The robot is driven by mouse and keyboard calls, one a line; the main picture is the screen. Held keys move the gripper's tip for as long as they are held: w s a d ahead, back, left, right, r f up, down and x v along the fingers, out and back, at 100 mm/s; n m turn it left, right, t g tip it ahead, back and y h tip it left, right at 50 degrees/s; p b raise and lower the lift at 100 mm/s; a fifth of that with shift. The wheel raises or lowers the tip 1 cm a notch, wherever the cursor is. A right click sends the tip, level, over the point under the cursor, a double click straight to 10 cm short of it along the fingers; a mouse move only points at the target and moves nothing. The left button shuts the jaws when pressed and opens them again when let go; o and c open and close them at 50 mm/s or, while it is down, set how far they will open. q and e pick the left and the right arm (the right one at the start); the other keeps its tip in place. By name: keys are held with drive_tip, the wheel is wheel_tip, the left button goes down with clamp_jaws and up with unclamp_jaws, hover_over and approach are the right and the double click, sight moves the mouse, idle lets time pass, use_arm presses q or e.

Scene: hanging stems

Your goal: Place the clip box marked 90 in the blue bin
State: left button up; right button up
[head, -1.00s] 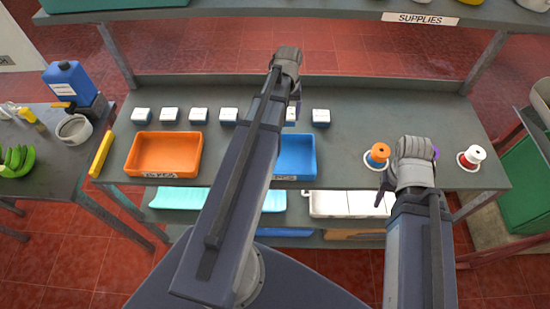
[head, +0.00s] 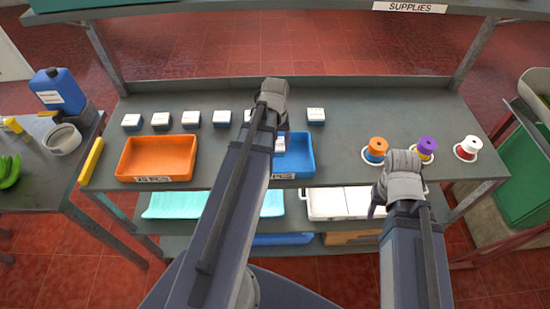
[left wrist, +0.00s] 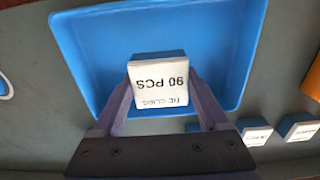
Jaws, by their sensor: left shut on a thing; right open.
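The clip box marked 90 PCS (left wrist: 158,80) is white on top and sits between the fingers of my left gripper (left wrist: 160,92), which is shut on it. In the left wrist view it overlaps the blue bin (left wrist: 85,60), near one long side. In the head view the box (head: 281,146) shows beside my left forearm, over the blue bin (head: 301,155). How high it is above the bin floor I cannot tell. My left fingers are mostly hidden in the head view. My right gripper (head: 376,200) is open, near the table's front edge, its fingers partly hidden.
An orange bin (head: 157,158) stands left of the blue bin. Several similar boxes (head: 192,119) stand in a row behind the bins. Orange (head: 376,149), purple (head: 427,148) and white (head: 468,148) spools stand at the right.

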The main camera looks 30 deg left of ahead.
sight(275, 152)
use_arm(q)
drive_tip(key=shift+f, duration=0.1)
wheel_tip(275, 152, down, 4)
drive_tip(key=b, duration=0.3)
drive_tip(key=shift+b, duration=0.3)
drive_tip(key=shift+r, duration=0.2)
drive_tip(key=shift+f, duration=0.15)
drive_tip(key=o, duration=1.3)
drive_tip(key=shift+c, duration=0.2)
wheel_tip(275, 152, up, 12)
drive_tip(key=p, duration=1.2)
drive_tip(key=shift+r, duration=0.2)
